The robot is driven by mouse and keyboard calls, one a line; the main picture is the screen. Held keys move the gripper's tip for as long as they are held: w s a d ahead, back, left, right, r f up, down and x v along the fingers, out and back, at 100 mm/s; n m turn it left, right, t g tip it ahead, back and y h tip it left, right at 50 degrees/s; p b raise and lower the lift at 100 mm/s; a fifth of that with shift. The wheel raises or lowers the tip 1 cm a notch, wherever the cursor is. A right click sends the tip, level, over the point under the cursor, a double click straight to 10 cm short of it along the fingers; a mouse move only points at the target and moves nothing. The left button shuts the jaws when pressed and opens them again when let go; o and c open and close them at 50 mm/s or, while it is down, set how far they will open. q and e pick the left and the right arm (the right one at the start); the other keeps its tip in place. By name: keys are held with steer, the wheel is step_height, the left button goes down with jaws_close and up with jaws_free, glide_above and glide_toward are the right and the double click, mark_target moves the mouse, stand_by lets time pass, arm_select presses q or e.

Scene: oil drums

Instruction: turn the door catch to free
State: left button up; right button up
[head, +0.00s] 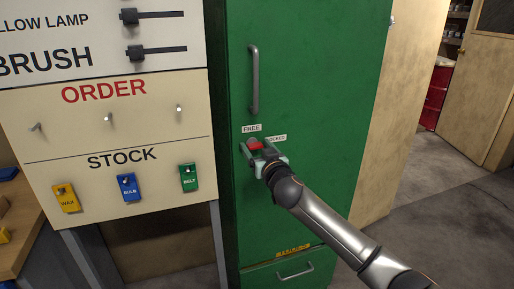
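The door catch (256,146) is a small red lever on the green cabinet door (310,80). It lies roughly level below the FREE label (251,128) and left of the LOCKED label (274,138). My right gripper (259,148) is at the catch, with its fingers apart and the red lever between them. I cannot tell whether the fingers touch the lever; they hide part of it. My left gripper is not in view.
A grey door handle (254,80) stands upright above the catch. A drawer with a grey handle (295,271) is below. At left, a cream board (110,148) carries ORDER and STOCK hooks with several coloured tags. Open floor (450,190) lies to the right.

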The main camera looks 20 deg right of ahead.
jaws_close()
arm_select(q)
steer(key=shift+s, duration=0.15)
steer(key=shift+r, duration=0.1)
arm_select(e)
steer(key=shift+n, duration=0.3)
steer(key=shift+n+p, duration=0.5)
steer(key=shift+n, duration=0.1)
steer(key=n+p, duration=0.1)
steer(key=n, duration=0.1)
steer(key=shift+a+r+n, duration=0.1)
steer(key=shift+n, duration=0.2)
steer(key=shift+n+p, duration=0.5)
steer(key=shift+n, duration=0.4)
steer(key=n+p, duration=0.2)
steer(key=n, duration=0.4)
steer(key=shift+a, duration=0.15)
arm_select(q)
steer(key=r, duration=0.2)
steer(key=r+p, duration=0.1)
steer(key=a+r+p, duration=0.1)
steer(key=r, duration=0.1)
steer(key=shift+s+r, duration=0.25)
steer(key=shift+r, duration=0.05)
arm_select(e)
steer(key=n, duration=0.5)
steer(key=shift+a+f+n, duration=0.1)
steer(key=shift+f+n, duration=0.15)
steer(key=shift+n, duration=0.05)
